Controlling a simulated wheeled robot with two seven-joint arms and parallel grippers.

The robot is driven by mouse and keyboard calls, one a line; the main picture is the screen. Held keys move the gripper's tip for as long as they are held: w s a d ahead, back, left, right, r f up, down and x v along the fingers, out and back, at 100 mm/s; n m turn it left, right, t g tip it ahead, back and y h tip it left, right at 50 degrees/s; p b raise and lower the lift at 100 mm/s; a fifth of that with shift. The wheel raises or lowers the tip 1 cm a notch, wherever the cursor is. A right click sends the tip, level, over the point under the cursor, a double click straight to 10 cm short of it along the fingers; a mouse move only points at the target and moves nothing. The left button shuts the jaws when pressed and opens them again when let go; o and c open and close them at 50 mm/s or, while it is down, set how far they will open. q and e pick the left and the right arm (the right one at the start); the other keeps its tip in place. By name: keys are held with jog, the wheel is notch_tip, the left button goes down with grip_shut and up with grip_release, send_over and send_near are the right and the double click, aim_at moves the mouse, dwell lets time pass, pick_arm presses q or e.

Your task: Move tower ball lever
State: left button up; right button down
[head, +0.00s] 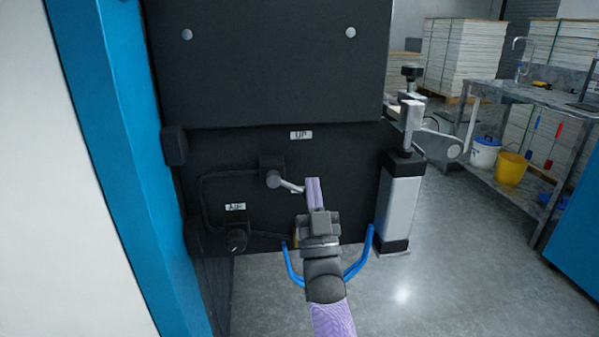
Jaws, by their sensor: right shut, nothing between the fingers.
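A short silver lever (287,185) sticks out from a black mount (271,163) on the dark machine panel (350,150). It slants down and to the right, and its right end lies close beside my right gripper (313,182). My right gripper comes up from the bottom of the view, with its pale purple fingers together and nothing held. I cannot tell whether the fingers touch the lever. A label reading "UP" (301,135) sits above; another label near the fingers is mostly hidden. My left gripper is not in view.
A black knob (236,240) sits under the "AIR" label (235,207). A bench (540,95) with buckets stands right; the grey floor between is clear.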

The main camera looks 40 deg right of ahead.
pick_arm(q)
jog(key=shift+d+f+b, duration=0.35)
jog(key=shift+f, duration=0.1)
pick_arm(e)
jog(key=shift+w+a+f+m+g+h, duration=0.1)
jog(key=shift+f+m+g+h, duration=0.1)
jog(key=shift+m+g+h, duration=0.55)
jog(key=shift+s+f+m+g+h, duration=0.1)
jog(key=shift+f+m+g+h, duration=0.15)
jog(key=shift+m+h, duration=0.55)
jog(key=shift+w+a+f+m+g+h, duration=0.15)
jog(key=shift+m+g+h, duration=0.4)
jog(key=shift+m, duration=0.5)
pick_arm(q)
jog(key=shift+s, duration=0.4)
pick_arm(e)
jog(key=shift+m+g, duration=0.25)
jog(key=shift+m, duration=0.05)
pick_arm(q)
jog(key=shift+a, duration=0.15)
